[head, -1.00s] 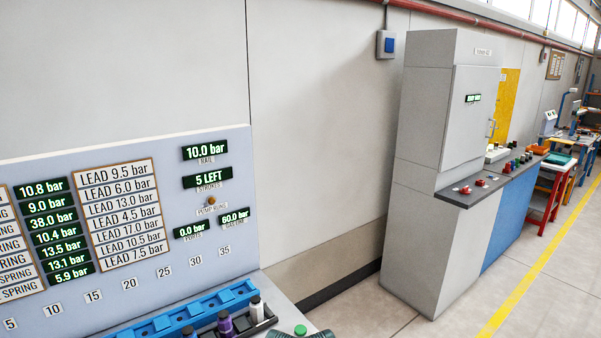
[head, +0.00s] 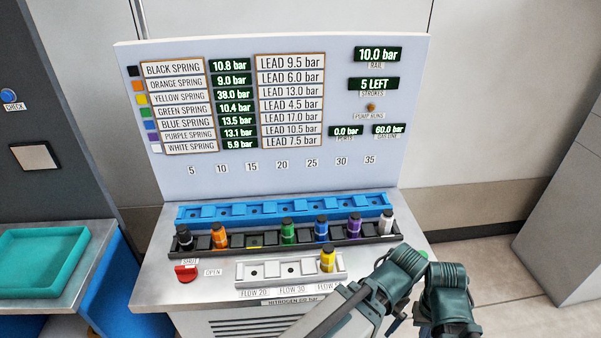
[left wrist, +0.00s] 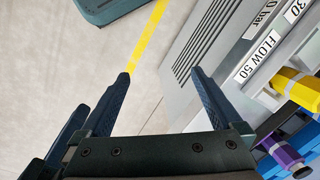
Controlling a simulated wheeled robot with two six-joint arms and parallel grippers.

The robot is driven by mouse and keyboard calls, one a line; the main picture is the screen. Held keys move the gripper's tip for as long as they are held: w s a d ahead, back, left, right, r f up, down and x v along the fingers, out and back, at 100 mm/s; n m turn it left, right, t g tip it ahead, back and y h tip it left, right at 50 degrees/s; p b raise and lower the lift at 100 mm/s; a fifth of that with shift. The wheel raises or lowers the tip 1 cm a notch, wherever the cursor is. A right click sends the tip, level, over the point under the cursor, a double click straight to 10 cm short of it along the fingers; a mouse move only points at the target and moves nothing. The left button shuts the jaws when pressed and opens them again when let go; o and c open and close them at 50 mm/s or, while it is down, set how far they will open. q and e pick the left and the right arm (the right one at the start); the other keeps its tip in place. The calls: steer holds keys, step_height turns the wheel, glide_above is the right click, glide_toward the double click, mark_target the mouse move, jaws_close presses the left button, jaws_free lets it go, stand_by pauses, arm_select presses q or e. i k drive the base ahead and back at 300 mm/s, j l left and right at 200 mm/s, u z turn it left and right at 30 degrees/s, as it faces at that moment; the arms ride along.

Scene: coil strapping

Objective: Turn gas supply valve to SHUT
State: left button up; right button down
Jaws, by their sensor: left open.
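The gas supply valve is a red knob (head: 186,273) at the left front of the bench top in the head view. A small plate, seemingly reading SHUT (head: 190,261), lies behind it, and an OPEN plate (head: 212,272) lies to its right. I cannot tell which plate the knob points at. My left arm reaches over the bench's right front corner, far right of the knob. My left gripper (left wrist: 160,73) is open and empty in the left wrist view, near the bench's front face. Its fingertips are not clear in the head view. My right gripper is not in view.
A dark rack (head: 268,241) holds several coloured cartridges, with a blue rack (head: 285,210) behind it. A pale FLOW rack (head: 290,270) with a yellow cartridge (head: 327,259) lies between knob and arm. A teal tray (head: 40,262) is at left. The upright display panel (head: 230,185) closes the back.

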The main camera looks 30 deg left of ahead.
mark_target(187, 273)
steer(key=k+j, duration=0.3)
steer(key=j, duration=0.15)
steer(key=u, duration=1.7)
